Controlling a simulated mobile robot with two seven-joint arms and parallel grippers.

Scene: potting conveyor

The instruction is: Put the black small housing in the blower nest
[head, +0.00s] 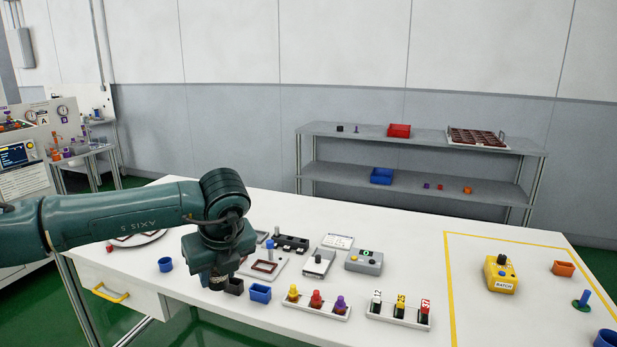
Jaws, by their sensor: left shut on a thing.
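The black small housing (234,286) is a small dark open box at the front left of the white table, just left of a blue box. My left gripper (215,281) points down from above and is shut at the housing's left side. The fingertips and their contact with it are mostly hidden by the gripper body. No label marks the blower nest; a light plate with a dark red frame (264,267) and a grey fixture with a black knob (318,262) stand behind and to the right. My right gripper is not in view.
The blue box (260,293) stands close to the black housing. A blue cup (165,265) is to the left. A yellow box (500,273) stands inside the yellow outline at right.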

